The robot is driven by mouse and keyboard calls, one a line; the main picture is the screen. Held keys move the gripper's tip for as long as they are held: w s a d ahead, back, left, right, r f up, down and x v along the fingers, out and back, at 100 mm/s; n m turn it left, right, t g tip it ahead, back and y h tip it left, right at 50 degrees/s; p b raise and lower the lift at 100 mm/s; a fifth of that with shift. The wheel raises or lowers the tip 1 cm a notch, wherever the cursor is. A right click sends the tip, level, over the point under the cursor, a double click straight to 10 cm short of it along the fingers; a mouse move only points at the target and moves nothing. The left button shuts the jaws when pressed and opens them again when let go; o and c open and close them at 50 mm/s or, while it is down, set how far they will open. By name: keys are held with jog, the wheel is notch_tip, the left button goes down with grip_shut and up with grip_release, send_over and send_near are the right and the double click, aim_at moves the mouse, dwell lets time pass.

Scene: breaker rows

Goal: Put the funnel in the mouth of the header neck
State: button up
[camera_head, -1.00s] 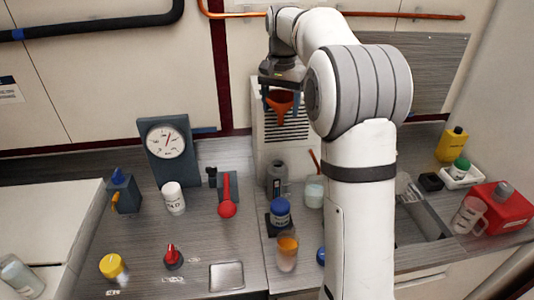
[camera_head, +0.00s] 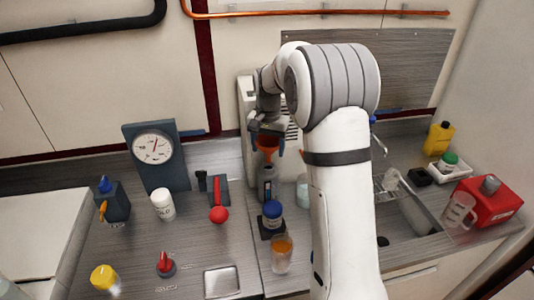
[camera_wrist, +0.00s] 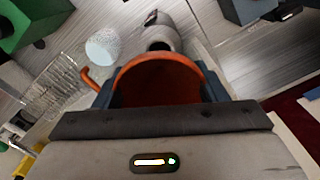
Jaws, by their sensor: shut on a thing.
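The orange funnel (camera_head: 267,143) is held in my gripper (camera_head: 266,135), wide end up. Its open bowl (camera_wrist: 160,80) fills the middle of the wrist view, between the two blue-grey fingers. The grey header neck (camera_head: 267,186) stands upright on the counter below the funnel in the head view. In the wrist view the neck (camera_wrist: 163,36) shows just past the funnel's far rim, with a dark opening partly in view. The funnel's spout is hidden in the wrist view. I cannot tell exactly how far it is above the neck.
A blue-capped jar (camera_head: 272,212) and a glass with orange contents (camera_head: 282,254) stand in front of the neck. A pale beaker (camera_head: 302,190) is close on its right. A vented white box (camera_head: 246,110) stands behind.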

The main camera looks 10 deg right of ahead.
aim_at(268, 162)
jog(key=shift+f, duration=1.6)
jog(key=shift+f, duration=0.15)
jog(key=o, duration=1)
